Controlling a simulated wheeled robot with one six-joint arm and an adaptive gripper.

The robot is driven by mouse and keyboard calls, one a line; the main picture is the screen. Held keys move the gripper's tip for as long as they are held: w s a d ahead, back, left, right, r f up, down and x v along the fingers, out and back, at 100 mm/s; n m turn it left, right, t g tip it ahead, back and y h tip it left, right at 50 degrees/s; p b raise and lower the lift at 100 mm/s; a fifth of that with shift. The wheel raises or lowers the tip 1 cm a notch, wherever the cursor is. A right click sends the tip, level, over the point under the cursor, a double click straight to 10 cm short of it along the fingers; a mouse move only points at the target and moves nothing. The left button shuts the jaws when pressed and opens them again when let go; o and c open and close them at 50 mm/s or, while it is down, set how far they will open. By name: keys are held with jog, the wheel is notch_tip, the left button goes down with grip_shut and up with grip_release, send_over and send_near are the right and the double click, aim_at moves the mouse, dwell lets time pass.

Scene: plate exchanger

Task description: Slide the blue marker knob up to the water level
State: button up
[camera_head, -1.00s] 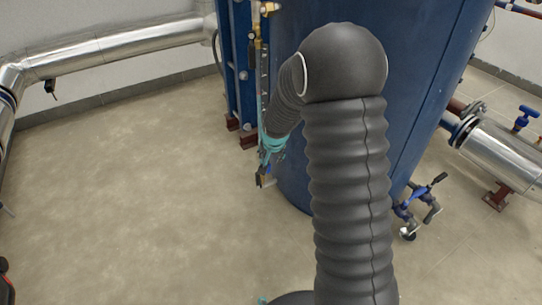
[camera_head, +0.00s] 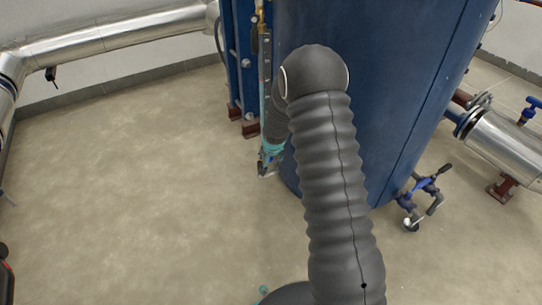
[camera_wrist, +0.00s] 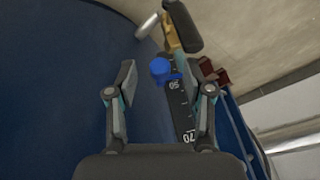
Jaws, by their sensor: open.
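My gripper (camera_wrist: 168,85) is open, with one finger on each side of the knob and the strip. The knob appears ahead of the fingertips, and I see no contact. In the head view my gripper (camera_head: 267,162) is mostly hidden behind my arm, beside the gauge (camera_head: 264,75) on the blue tank. The knob and the water level cannot be made out in the head view.
The large blue tank (camera_head: 375,70) stands right behind the gauge. A brass valve with a black handle (camera_wrist: 182,26) sits beyond the knob in the wrist view. The floor (camera_head: 140,200) on the left is clear.

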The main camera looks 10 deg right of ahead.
aim_at(270, 159)
grip_shut()
jog(key=shift+r, duration=0.2)
dwell(0.4)
jog(key=shift+r+p, duration=1.65)
jog(key=shift+r, duration=1.25)
jog(key=shift+r+p, duration=1.5)
jog(key=shift+r, duration=1.6)
